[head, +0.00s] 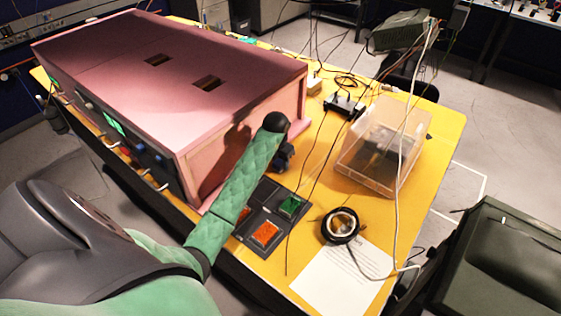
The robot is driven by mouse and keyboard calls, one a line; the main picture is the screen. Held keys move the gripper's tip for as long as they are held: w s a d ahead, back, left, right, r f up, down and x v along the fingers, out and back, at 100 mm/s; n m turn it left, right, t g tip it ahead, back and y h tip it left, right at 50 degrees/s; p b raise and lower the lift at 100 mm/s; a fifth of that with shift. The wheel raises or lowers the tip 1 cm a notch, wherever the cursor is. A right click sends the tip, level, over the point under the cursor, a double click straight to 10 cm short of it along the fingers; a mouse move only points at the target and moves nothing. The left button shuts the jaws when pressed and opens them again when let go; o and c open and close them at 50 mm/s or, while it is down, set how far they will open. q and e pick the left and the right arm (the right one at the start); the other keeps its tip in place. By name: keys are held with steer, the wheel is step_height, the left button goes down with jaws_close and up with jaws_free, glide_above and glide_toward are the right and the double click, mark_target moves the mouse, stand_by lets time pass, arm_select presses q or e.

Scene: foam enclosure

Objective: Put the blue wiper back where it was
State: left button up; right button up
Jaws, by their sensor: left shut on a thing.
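My left arm reaches in from the lower left in a green quilted sleeve and bends down at a black joint beside the pink foam enclosure (170,70). My left gripper (284,158) is a small dark shape below that joint, at the enclosure's right end and above the yellow table (330,190). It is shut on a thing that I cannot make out. I cannot pick out the blue wiper for certain. Small blue parts (150,155) show on the enclosure's dark front, too small to identify. My right gripper is not in view.
A clear plastic box (383,145) stands on the table's right. Dark panels with green (290,205) and orange (265,233) squares, a black-ringed coil (340,225) and a white sheet (342,280) lie nearer. Thin cables cross the table. The enclosure's top has two rectangular openings.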

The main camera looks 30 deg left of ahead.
mark_target(278, 163)
arm_select(q)
steer(key=shift+f, duration=0.15)
steer(key=o, duration=1)
steer(key=shift+o, duration=0.2)
steer(key=shift+r, duration=0.35)
step_height(278, 163, up, 12)
steer(key=s, duration=0.1)
steer(key=shift+s+f, duration=0.25)
